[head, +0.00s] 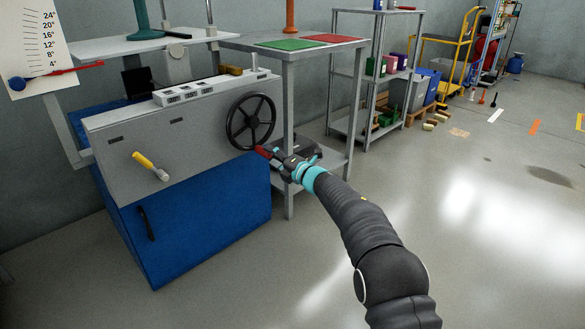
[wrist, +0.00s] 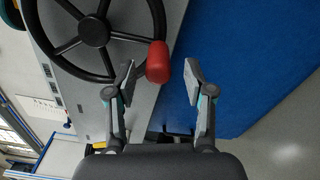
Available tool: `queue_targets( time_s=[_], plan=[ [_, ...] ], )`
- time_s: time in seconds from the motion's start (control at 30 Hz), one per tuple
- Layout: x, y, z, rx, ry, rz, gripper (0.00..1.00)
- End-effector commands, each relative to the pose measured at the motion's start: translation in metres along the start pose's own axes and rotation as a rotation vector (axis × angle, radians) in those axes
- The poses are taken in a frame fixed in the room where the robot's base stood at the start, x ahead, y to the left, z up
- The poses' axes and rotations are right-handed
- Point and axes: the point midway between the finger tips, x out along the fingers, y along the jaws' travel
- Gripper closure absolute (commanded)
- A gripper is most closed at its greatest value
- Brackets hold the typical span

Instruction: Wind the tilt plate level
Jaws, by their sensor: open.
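A black handwheel (head: 238,128) with a red knob on its rim is on the front of a grey machine (head: 200,132). The knob (wrist: 158,62) is at the wheel's lower right in the head view. My gripper (head: 273,155) is open at the knob. In the wrist view its fingers (wrist: 159,80) stand either side of the knob with visible gaps. A light grey plate (head: 95,48) lies above the machine and looks slightly tilted. A degree scale (head: 38,30) at the upper left has a red pointer (head: 75,70) near its low end, around or below 4°.
A yellow-handled lever (head: 146,162) sticks out of the machine's front, left of the wheel. A blue cabinet (head: 200,225) is below. A grey table (head: 325,50) with green and red mats and a shelf rack (head: 345,75) stand behind.

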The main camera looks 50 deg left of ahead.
Motion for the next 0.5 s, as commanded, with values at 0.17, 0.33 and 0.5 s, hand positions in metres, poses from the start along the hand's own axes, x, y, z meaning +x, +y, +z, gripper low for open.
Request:
queue_targets(
  time_s=[0.17, 0.33, 0.5],
  plan=[
    [-0.021, 0.000, 0.001, 0.003, -0.002, -0.001, 0.47],
    [-0.044, 0.000, 0.002, 0.002, -0.004, -0.002, 0.47],
    [-0.066, 0.000, 0.001, 0.001, -0.003, -0.001, 0.47]
  ],
)
